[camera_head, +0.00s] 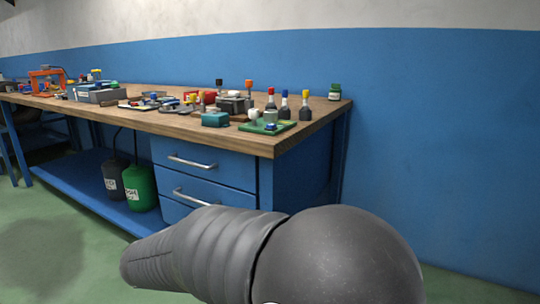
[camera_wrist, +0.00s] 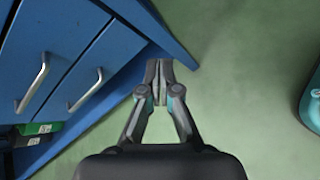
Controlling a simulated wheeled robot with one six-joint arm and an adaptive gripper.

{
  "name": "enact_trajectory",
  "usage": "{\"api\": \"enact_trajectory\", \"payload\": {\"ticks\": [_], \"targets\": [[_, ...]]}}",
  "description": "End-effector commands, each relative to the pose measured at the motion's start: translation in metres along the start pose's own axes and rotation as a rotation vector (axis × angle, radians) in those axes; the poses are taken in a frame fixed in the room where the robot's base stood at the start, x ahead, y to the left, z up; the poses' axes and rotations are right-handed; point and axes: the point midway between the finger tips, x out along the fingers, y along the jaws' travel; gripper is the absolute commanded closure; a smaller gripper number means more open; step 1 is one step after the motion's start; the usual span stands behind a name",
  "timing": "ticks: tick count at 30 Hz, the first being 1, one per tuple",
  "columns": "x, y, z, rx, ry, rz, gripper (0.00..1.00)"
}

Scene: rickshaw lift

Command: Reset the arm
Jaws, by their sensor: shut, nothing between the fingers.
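My gripper (camera_wrist: 159,84) shows in the wrist view. Its two fingers are together with nothing between them. It points at the green floor beside the corner of the blue workbench's lower frame. A grey rounded part of my own arm fills the lower middle of the head view; the gripper itself is not visible there.
A workbench (camera_head: 185,122) with a wooden top carries several bottles and tools. Its blue drawers (camera_head: 205,170) have metal handles and show close at left in the wrist view. A green canister (camera_head: 139,188) stands on the lower shelf (camera_head: 80,186). Green floor (camera_wrist: 240,60) is open at right.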

Motion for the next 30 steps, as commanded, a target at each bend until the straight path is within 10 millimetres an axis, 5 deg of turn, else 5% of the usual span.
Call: {"api": "enact_trajectory", "payload": {"ticks": [6, 12, 21, 30], "targets": [[0.004, -0.089, 0.05, 0.49, 0.177, -0.318, 1.0], [-0.009, -0.147, 0.089, 0.915, 0.267, -0.549, 1.0], [-0.037, -0.206, 0.142, 1.464, 0.352, -0.761, 1.0], [-0.057, -0.245, 0.204, 1.833, 0.376, -0.741, 1.0]]}}
